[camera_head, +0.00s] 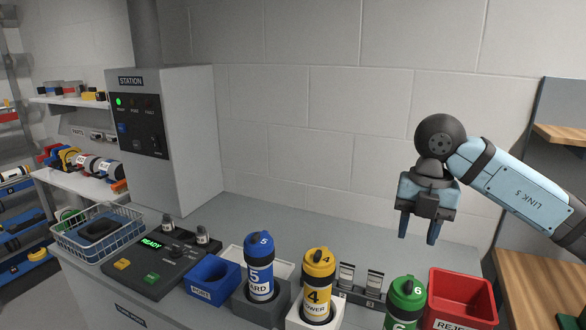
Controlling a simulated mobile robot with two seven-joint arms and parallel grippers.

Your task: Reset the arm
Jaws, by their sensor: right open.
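My right gripper (419,226) hangs in the air at the right of the camera_head view. Its two blue fingers point down and stand apart with nothing between them. It is above the back part of the grey counter, near the red bin, and touches nothing that I can see. My right arm (520,195) comes in from the right edge, bent at a dark round joint. My left gripper is not in view.
Blue (260,267), yellow (318,285) and green (404,303) canisters stand upright along the counter's front. A red bin (461,296), a blue bin (213,279), a control panel (150,268) and a wire basket (70,244) also line it. A grey station cabinet (185,140) rises at left.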

